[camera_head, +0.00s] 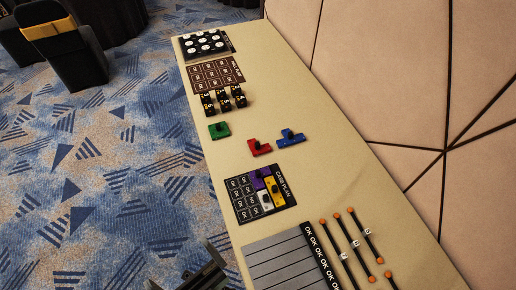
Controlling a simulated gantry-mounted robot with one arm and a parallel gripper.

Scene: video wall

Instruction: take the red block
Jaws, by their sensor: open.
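The red block (259,147) lies flat on the long cream table (325,165), about halfway along it. It is an angular piece with a small dark part on top. A green block (219,130) lies to its upper left and a blue block (290,138) lies close on its right, apart from it. My gripper (210,268) shows at the bottom, partly cut off by the picture edge. It is open, off the table's left edge, and well away from the red block.
A black "CASE PLAN" board (243,214) holds purple, yellow and white pieces. Nearer are a grey striped board (275,262) and several orange-tipped rods (345,240). Small black pieces (223,100) and a brown board (215,74) lie farther back. A wall panel (400,80) borders the right side.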

